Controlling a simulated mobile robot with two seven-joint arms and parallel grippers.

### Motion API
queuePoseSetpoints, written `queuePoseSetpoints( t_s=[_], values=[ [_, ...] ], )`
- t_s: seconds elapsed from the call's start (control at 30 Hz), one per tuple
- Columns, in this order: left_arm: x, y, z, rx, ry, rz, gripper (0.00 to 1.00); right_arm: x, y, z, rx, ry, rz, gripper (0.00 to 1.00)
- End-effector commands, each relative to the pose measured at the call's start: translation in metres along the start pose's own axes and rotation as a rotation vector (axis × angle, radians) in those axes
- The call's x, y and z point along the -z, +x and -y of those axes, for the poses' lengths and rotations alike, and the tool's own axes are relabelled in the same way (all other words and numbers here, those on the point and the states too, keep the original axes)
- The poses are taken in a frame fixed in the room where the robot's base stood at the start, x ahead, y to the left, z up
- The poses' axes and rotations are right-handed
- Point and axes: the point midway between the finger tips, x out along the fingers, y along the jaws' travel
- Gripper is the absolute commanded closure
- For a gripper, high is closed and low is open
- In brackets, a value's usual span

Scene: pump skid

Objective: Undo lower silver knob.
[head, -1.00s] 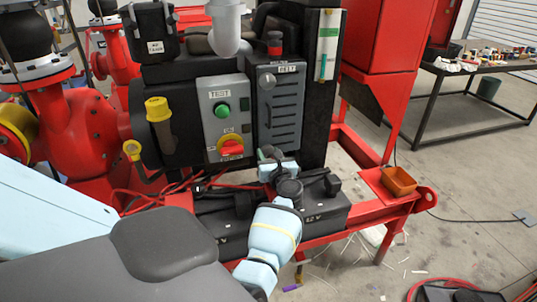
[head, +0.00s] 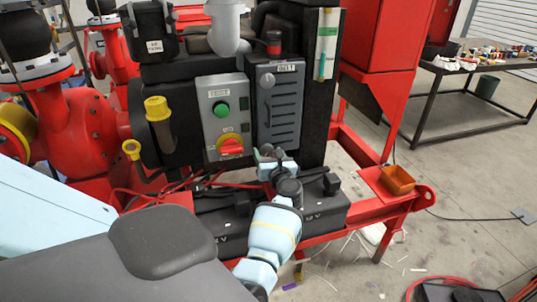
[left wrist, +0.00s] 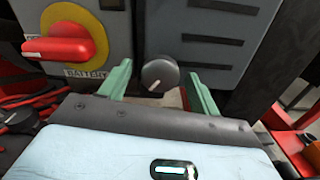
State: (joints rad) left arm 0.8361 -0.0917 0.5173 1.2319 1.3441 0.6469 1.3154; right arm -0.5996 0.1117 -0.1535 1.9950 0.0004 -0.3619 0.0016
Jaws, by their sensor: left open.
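The lower knob (left wrist: 160,74) is a round, dark grey-silver dial with a pale line, at the lower edge of the grey panels in the left wrist view. My left gripper (left wrist: 160,80) is open, with one green finger on each side of the knob and visible gaps between. In the head view my left gripper (head: 269,156) is at the bottom of the vented grey cover (head: 281,108), and it largely hides the lower knob. An upper silver knob (head: 268,81) sits near the top of that cover. My right gripper is not in view.
Left of the cover is a grey box with a green button (head: 221,109) and a red rotary switch (head: 230,146) on yellow, close to the gripper. Black batteries (head: 322,205) and red cables (head: 128,194) lie below. An orange bin (head: 397,180) stands right.

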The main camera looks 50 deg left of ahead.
Motion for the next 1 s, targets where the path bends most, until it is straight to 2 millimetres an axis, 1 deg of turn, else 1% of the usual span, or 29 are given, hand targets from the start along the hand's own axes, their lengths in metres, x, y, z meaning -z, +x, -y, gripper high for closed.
queuePoseSetpoints(
  t_s=[0.17,0.27,0.5,0.6,0.7,0.8,1.0],
  values=[
    [0.0,-0.004,0.001,0.001,-0.001,0.0,0.38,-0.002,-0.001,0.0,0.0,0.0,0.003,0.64],
    [0.0,-0.015,0.001,0.002,-0.002,-0.001,0.38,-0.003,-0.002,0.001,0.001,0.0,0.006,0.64],
    [0.001,-0.054,0.0,0.001,-0.001,-0.002,0.38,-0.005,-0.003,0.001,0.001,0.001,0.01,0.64],
    [0.001,-0.066,0.001,0.001,0.0,-0.001,0.38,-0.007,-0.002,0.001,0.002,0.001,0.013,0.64],
    [0.001,-0.074,0.0,0.001,0.0,-0.001,0.38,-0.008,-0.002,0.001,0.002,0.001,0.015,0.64],
    [0.0,-0.078,0.0,0.0,0.0,0.0,0.38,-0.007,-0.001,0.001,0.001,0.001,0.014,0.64],
    [0.0,-0.078,0.0,-0.001,0.0,0.0,0.38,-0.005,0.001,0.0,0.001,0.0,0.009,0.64]
  ],
)
